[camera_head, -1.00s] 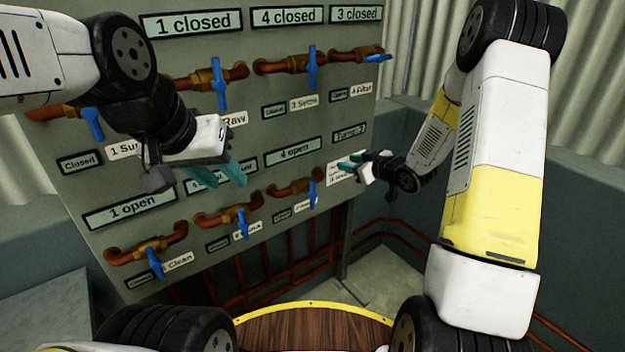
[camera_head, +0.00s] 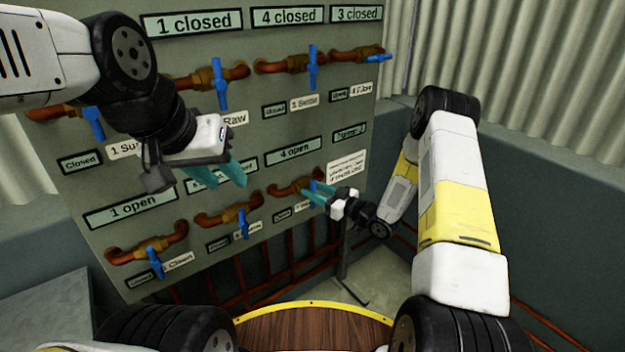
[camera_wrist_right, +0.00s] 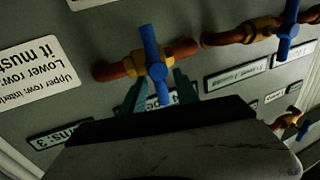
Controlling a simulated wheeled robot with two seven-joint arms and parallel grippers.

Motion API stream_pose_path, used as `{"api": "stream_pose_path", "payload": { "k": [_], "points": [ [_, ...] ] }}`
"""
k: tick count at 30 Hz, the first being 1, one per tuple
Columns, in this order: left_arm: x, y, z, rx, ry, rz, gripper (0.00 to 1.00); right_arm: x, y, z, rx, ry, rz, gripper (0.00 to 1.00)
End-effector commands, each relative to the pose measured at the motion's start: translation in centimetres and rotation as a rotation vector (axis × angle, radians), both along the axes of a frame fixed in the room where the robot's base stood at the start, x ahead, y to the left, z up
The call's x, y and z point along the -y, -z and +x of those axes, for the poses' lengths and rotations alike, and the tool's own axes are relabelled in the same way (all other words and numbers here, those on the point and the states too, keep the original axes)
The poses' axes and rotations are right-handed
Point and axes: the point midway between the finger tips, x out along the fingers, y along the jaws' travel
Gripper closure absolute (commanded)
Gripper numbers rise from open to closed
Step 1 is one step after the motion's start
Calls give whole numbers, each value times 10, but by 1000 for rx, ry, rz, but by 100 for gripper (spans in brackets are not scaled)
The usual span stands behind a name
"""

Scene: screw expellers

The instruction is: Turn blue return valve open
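The valve panel (camera_head: 160,75) carries two rows of blue-handled valves on copper pipes. My right gripper (camera_head: 308,193) is at the rightmost valve of the lower row. In the right wrist view that valve's blue handle (camera_wrist_right: 153,60) stands across its pipe. My right gripper's fingers (camera_wrist_right: 157,92) are apart, one on each side of the handle's lower end; contact is unclear. The label behind them is mostly hidden, so I cannot read the valve's name. My left gripper (camera_head: 228,172) appears open and empty in front of the panel, above the lower row.
A neighbouring valve with a blue handle (camera_wrist_right: 287,40) is close by in the right wrist view. A white notice (camera_head: 346,166) is on the panel's right edge. Red pipes run below the panel. A wooden round surface with a yellow rim (camera_head: 313,306) lies at the front.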

Motion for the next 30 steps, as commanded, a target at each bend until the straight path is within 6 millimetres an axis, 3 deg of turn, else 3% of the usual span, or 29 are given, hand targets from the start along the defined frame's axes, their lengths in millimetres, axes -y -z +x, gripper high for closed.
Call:
{"api": "stream_pose_path", "payload": {
  "k": [11,17,30],
  "points": [
    [0,0,0,0,0,0,64,-7,0,5,0,0,0,63],
    [0,0,0,0,0,0,64,-7,0,5,0,0,0,100],
    [0,0,0,0,0,0,64,-7,0,5,24,0,-35,100]
  ]
}}
